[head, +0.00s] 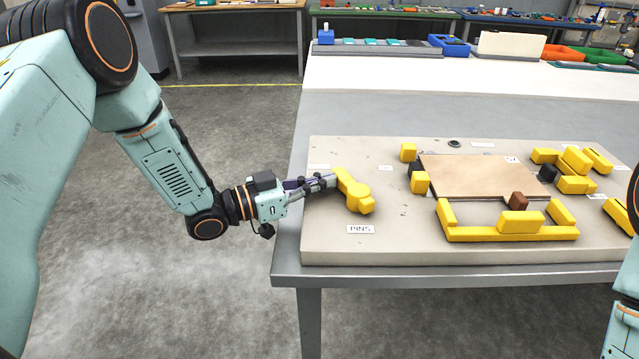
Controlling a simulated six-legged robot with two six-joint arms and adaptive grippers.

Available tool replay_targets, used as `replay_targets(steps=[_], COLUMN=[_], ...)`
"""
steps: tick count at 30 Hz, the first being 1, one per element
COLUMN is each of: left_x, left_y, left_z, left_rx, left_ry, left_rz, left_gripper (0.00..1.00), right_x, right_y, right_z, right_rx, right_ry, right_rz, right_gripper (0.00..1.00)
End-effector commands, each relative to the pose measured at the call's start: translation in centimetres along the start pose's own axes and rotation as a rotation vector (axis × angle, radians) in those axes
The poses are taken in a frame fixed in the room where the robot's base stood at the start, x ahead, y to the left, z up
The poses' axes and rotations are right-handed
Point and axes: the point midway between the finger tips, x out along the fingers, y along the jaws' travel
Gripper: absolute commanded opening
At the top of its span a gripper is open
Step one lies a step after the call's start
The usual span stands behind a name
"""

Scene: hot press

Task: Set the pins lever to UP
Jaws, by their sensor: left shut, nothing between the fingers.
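The yellow pins lever (357,192) sits on the left part of the beige board (400,236), above a white label reading PINS (360,229). Its arm points away toward the upper left, and its round hub is nearer to me. My left gripper (332,181) comes in from the left at board height. It is shut and empty, with its fingertips at the left side of the lever's arm; I cannot tell whether they touch it. My right gripper is not in view; only part of my right arm shows at the right edge.
A brown panel (470,176) lies on the board amid several yellow blocks and a yellow frame (512,235). The board rests on a grey table (450,274). Blue bins (450,46) and orange bins stand at the back. The floor left of the table is clear.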

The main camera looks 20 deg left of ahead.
Motion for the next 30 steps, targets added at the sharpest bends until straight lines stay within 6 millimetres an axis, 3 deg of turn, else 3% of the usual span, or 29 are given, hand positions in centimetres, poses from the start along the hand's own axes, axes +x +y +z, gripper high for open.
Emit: replay_targets(steps=[10,30], left_x=[1.1,1.2], left_y=[-0.7,-0.7], left_z=[0.1,0.0], left_rx=[0.003,0.001], left_ry=[-0.003,-0.005], left_rz=[0.176,0.189], left_gripper=[0.0,0.0], right_x=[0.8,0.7], right_y=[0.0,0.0], right_z=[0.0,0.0], right_rx=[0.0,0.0], right_ry=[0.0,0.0], right_rz=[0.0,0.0], right_gripper=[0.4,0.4])
